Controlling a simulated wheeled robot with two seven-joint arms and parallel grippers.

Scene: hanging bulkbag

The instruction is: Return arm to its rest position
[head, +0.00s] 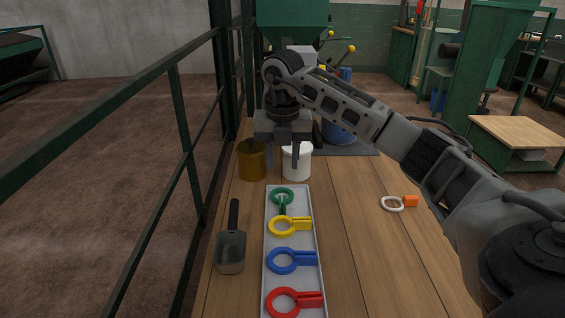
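My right arm comes in from the right and reaches over the wooden table (358,235). My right gripper (283,160) points down at the far end of the table, over the gap between an amber container (251,163) and a white container (299,166). Its two fingers are apart, with nothing seen between them. One finger overlaps the white container in the picture; I cannot tell if they touch. My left gripper is not in view.
A grey tray (268,238) holds green (282,196), yellow (290,226), blue (290,260) and red (295,301) ring-shaped pieces. A scoop (231,252) lies left. A white ring with orange tab (410,201) lies right. A green railing (170,200) runs along the left.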

